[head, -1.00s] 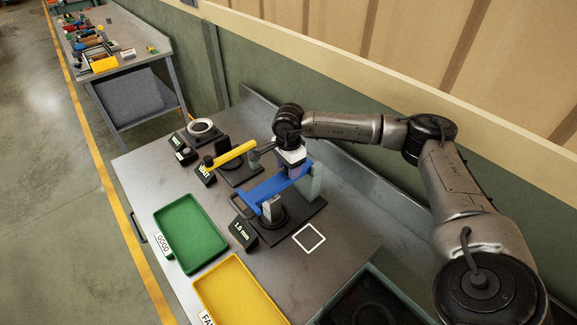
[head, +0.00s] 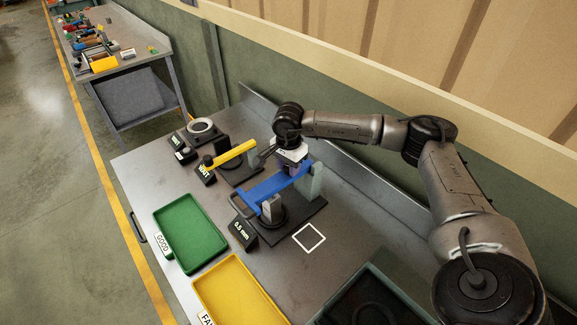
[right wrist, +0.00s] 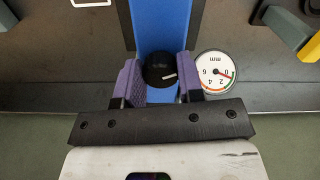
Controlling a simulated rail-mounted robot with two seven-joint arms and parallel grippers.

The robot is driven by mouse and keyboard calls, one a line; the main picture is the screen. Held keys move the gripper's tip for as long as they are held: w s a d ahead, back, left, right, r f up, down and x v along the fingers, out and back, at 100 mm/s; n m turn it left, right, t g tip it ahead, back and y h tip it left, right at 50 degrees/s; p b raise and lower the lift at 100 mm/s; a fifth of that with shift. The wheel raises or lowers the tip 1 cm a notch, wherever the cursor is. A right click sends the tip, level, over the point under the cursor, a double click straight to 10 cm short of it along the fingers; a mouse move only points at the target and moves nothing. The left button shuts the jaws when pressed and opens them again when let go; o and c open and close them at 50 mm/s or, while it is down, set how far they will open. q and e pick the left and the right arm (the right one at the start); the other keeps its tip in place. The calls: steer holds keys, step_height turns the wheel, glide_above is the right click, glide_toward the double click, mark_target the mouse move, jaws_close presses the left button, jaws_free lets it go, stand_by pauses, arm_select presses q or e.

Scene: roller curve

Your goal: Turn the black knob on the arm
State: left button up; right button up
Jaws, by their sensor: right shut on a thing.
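The blue arm (head: 265,191) spans the black gauge stand on the bench; in the right wrist view it is the blue strip (right wrist: 160,22). The black knob (right wrist: 159,67) with a white mark sits on it, between the purple pads of my right gripper (right wrist: 160,80), which is shut on it. In the head view my right gripper (head: 295,169) is over the far end of the blue arm and hides the knob. A white dial (right wrist: 215,71) marked in mm is beside the knob. The display (head: 243,233) reads 0.5 mm. My left gripper is not in view.
A green tray (head: 163,219) labelled GOOD and a yellow tray (head: 240,318) are at the bench front. A white square outline (head: 323,238) marks bare bench.

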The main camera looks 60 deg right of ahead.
steer(key=n, duration=0.4)
steer(key=shift+n+b, duration=0.3)
steer(key=shift+n, duration=0.1)
steer(key=n, duration=0.3)
steer(key=shift+s+n+b, duration=0.15)
steer(key=shift+n+b, duration=0.15)
steer(key=n, duration=0.3)
steer(key=shift+d+n+b, duration=0.1)
steer(key=shift+n+b, duration=0.3)
steer(key=shift+n, duration=1.4)
steer(key=shift+r, duration=0.1)
steer(key=o, duration=0.8)
steer(key=shift+o, duration=0.6)
